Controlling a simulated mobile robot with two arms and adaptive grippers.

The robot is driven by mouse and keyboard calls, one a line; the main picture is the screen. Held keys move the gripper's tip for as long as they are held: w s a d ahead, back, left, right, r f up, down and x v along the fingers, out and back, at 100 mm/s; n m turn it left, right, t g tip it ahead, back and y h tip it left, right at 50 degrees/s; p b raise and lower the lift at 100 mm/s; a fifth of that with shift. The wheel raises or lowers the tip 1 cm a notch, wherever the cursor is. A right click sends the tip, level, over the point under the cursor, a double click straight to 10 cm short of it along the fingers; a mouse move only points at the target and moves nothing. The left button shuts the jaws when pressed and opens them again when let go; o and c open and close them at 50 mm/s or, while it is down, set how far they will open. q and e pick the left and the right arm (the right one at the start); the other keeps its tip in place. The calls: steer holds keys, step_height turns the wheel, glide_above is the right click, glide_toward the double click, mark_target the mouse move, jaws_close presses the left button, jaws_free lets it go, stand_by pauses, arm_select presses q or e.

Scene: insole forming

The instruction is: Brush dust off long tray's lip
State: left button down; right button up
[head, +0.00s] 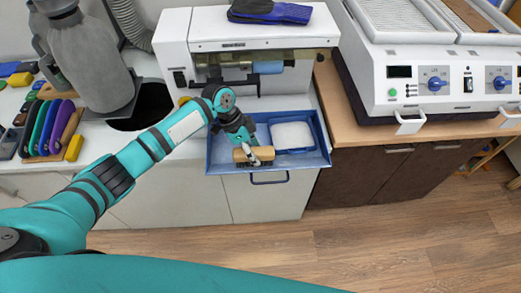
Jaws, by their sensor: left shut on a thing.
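The long blue tray (297,170) sits at the front of the white grinding machine, and its front lip runs along the edge above a dark handle. My left gripper (249,146) is over the left part of the tray, shut on a brush (262,153) with a wooden back and dark bristles. The bristles point down close to the tray's front lip; I cannot tell whether they touch it. Dust on the lip is too small to make out. My right gripper is not in view.
A smaller blue container with white contents (292,136) sits in the tray, right of the brush. The white machine (220,27) stands behind. A heating unit (433,85) is on the wooden counter at right. Colored insoles (52,128) and a dark opening are at left. The floor in front is clear.

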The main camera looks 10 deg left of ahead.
mark_target(243, 152)
arm_select(q)
steer(key=shift+s+a+f+p, duration=0.1)
steer(key=shift+s+a+p, duration=0.2)
steer(key=shift+a, duration=0.5)
steer(key=shift+s+a+f+p, duration=0.15)
steer(key=shift+s+a, duration=0.1)
steer(key=shift+a, duration=0.55)
steer(key=shift+r, duration=0.2)
step_height(243, 152, up, 2)
steer(key=shift+w+r+p, duration=0.1)
steer(key=shift+r+p, duration=0.15)
steer(key=shift+p, duration=0.35)
steer(key=shift+r, duration=2.75)
steer(key=c, duration=1.5)
jaws_free()
jaws_close()
